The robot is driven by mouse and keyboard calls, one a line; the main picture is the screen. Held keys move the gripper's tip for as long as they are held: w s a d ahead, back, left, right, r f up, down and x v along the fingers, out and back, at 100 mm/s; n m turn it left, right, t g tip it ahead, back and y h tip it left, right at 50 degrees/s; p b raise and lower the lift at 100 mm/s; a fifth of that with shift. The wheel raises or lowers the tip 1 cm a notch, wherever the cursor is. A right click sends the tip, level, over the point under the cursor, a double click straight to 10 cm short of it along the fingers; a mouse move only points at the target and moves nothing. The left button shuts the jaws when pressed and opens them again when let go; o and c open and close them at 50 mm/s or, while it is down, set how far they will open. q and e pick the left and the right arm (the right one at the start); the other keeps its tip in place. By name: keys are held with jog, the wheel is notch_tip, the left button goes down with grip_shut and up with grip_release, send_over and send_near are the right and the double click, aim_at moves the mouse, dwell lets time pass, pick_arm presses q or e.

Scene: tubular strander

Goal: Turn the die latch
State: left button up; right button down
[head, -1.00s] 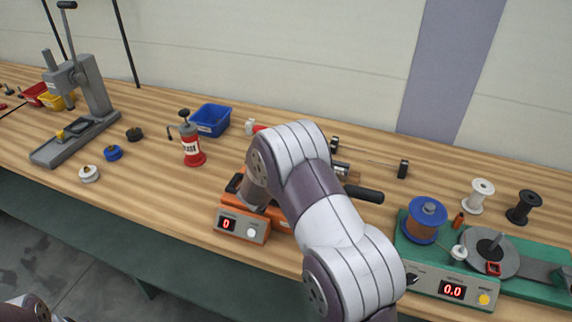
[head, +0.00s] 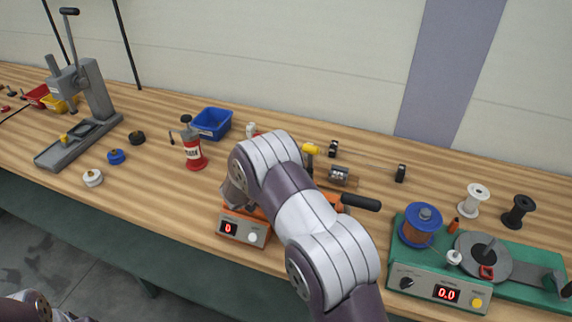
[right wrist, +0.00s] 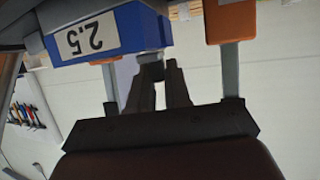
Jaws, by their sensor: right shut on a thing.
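In the right wrist view, a blue die block (right wrist: 110,32) with a white label reading 2.5 upside down is at the top. A small grey latch piece (right wrist: 151,72) sits just below it. My right gripper (right wrist: 160,80) has its two dark fingers shut on this grey piece, close under the block. In the head view my right arm covers much of the orange strander (head: 243,228), whose display shows 0. The right gripper and the latch are hidden there. My left gripper is out of view.
A black handle (head: 361,202) sticks out right of the orange machine. A green winder (head: 440,280) with spools stands at the right. A red hand pump (head: 193,155), a blue bin (head: 211,123) and a grey press (head: 90,95) stand to the left. An orange part (right wrist: 230,22) borders the gripper.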

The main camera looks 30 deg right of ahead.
jog(key=shift+w+r+m+g+h, duration=0.15)
jog(key=shift+m+g+h, duration=0.25)
jog(key=shift+m+g, duration=0.3)
jog(key=shift+m+g+h+p, duration=0.3)
jog(key=shift+m+g, duration=0.5)
jog(key=shift+g, duration=0.1)
jog(key=c, duration=1.2)
grip_release()
jog(key=shift+a, duration=0.1)
jog(key=shift+o, duration=0.2)
